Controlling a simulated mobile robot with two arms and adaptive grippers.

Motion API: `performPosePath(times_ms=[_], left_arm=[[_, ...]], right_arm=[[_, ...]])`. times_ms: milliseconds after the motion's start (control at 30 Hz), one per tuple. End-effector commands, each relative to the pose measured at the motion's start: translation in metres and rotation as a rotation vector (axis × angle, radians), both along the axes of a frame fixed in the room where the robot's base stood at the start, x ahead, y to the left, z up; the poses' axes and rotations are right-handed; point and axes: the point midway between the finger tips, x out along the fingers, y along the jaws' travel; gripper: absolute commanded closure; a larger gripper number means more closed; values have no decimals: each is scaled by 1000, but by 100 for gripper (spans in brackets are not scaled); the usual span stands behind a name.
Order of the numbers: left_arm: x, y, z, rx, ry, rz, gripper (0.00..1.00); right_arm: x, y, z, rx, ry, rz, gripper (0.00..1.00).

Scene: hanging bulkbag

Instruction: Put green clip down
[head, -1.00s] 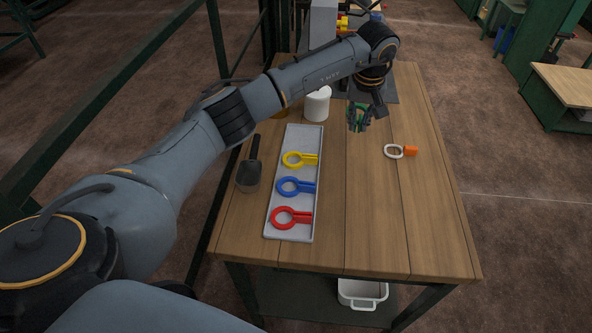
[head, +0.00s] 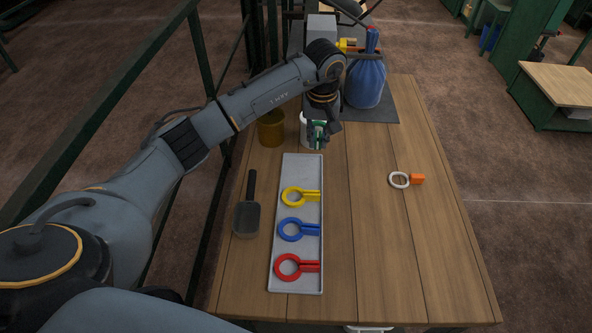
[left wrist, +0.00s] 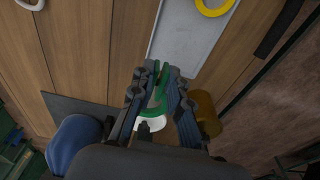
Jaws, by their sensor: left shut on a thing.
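My left gripper (head: 317,146) is shut on the green clip (head: 319,130) above the table, just beyond the far end of the grey tray. The green clip also shows between the fingers in the left wrist view (left wrist: 155,102). The grey tray (head: 312,165) holds a yellow clip (head: 292,197), a blue clip (head: 291,229) and a red clip (head: 289,267) in a row. The tray's far end is bare. My right gripper is in neither view.
A white container (head: 303,128), partly hidden by my gripper, and a brown pot (head: 271,129) stand at the far left. A scoop (head: 246,218) lies left of the tray. A blue bag (head: 365,84) stands at the back. A white ring with an orange end (head: 399,180) lies right.

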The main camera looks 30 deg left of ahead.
Motion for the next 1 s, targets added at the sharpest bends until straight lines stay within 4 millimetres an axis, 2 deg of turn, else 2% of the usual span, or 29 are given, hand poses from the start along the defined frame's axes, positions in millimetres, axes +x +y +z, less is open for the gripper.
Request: performPosePath(times_ms=[33, 100, 300, 533, 733, 967, 1000], left_arm=[[-13, 8, -3, 0, 6, 1, 100], [-24, 13, -18, 1, 8, 3, 100], [-45, 26, -49, -1, 3, 2, 100], [-57, 32, -66, 0, 2, 1, 100], [-56, 30, -91, -3, 2, 2, 100], [-55, 31, -96, 0, 0, 1, 100], [-55, 31, -96, 0, 0, 1, 80]], right_arm=[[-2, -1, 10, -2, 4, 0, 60], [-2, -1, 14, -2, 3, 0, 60], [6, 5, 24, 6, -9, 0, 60], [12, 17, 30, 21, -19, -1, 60], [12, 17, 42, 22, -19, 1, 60], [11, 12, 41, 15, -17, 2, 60], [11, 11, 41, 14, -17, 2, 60]])
